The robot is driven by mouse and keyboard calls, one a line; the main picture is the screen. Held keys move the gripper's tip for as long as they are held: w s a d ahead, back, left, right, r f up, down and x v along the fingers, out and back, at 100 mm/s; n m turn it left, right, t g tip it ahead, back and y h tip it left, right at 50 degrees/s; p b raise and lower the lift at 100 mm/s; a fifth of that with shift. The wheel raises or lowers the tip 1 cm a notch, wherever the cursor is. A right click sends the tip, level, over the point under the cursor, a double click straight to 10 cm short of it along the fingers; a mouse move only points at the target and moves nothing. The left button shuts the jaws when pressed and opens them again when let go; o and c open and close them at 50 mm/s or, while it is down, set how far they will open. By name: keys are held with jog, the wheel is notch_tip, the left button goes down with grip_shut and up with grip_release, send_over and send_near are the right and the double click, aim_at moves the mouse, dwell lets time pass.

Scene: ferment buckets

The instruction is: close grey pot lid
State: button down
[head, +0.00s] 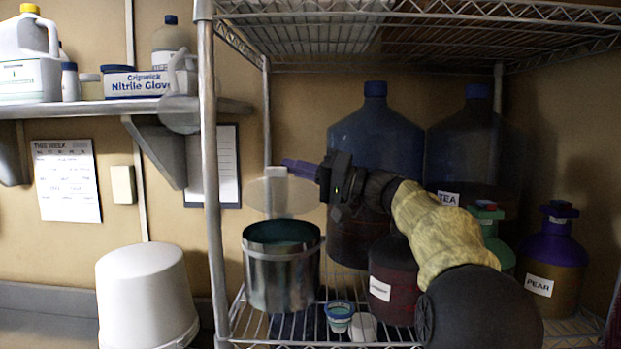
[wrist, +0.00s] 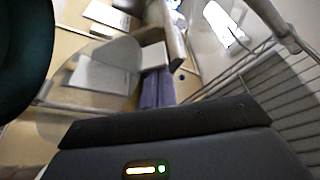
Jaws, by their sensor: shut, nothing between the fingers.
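The grey metal pot (head: 281,274) stands open-topped on the wire shelf, with a teal interior showing. A translucent round disc, apparently its lid (head: 300,198), shows above the pot, apart from its rim. The disc also shows in the wrist view (wrist: 110,62), left of my fingers. A pale block (head: 275,179) shows at the disc's upper edge; I cannot tell whether it belongs to the lid. My gripper (head: 298,167), with purple fingers, is shut and empty above the pot, close to the disc and block. Its fingers show in the wrist view (wrist: 157,89). I cannot tell whether they touch the disc.
Large blue carboys (head: 374,130) stand behind my arm. A dark red jug (head: 393,285), a small teal-rimmed cup (head: 340,314) and a white cup (head: 363,327) are right of the pot. The rack post (head: 211,180) rises left; a white bucket (head: 147,295) stands beyond it.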

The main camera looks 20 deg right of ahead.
jog(key=shift+s+a+f, duration=0.15)
dwell(0.4)
jog(key=w+r+p, duration=0.1)
jog(key=w+d+r+p, duration=0.1)
jog(key=r, duration=0.1)
jog(key=shift+w+r+p, duration=0.15)
jog(key=shift+w+p, duration=0.05)
jog(key=shift+p, duration=0.15)
jog(key=b+v, duration=0.4)
jog(key=v, duration=0.6)
jog(key=shift+w+d+f, duration=0.15)
jog(key=shift+d+f, duration=0.05)
jog(key=shift+f, duration=0.05)
jog(key=shift+f, duration=0.1)
